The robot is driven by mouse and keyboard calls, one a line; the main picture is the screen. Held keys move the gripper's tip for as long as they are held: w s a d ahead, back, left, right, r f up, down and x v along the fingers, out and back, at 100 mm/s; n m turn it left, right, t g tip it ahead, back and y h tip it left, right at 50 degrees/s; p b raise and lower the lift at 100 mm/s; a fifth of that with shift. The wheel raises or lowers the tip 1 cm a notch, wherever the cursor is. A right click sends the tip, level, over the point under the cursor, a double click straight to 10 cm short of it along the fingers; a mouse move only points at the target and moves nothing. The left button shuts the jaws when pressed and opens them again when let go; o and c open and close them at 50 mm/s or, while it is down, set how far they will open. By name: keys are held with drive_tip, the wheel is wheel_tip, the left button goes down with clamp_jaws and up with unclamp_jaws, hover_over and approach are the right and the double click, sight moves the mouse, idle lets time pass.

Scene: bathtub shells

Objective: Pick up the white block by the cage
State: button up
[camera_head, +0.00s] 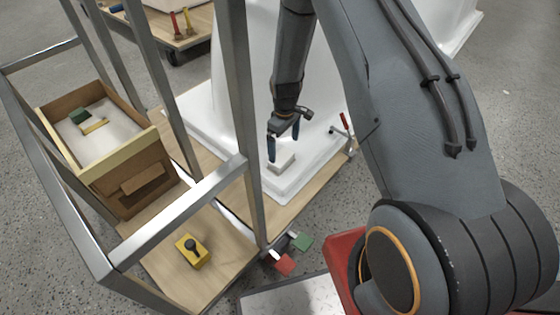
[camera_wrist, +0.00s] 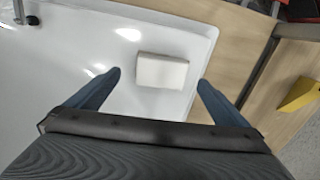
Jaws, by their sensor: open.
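The white block (camera_head: 282,161) lies on the white flange of the bathtub shell (camera_head: 300,185), near its front corner. In the wrist view the white block (camera_wrist: 162,71) lies just ahead of my fingertips, between their two lines and a little right of the middle. My gripper (camera_head: 284,143) is above the block with its blue fingers pointing down. In the wrist view my gripper (camera_wrist: 160,78) is open and empty, with a finger on each side of the block. I cannot tell the exact height of the fingertips above the flange. The metal frame of the cage (camera_head: 245,120) stands left of the block.
A wooden box (camera_head: 125,185) with small blocks stands inside the cage. A yellow block with a black knob (camera_head: 192,251) lies on the cage's wooden floor. A red-handled clamp (camera_head: 344,122) sits on the flange edge at right.

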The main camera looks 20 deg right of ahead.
sight(281, 157)
drive_tip(key=shift+w+a+f+b, duration=0.1)
drive_tip(key=shift+a+f+b, duration=0.05)
drive_tip(key=shift+f, duration=0.6)
drive_tip(key=shift+a+f+b, duration=0.15)
drive_tip(key=shift+f, duration=0.6)
wheel_tip(281, 157, down, 5)
drive_tip(key=shift+w+a+r+b, duration=0.15)
drive_tip(key=shift+r+b, duration=0.05)
drive_tip(key=shift+b, duration=0.45)
drive_tip(key=c, duration=1.1)
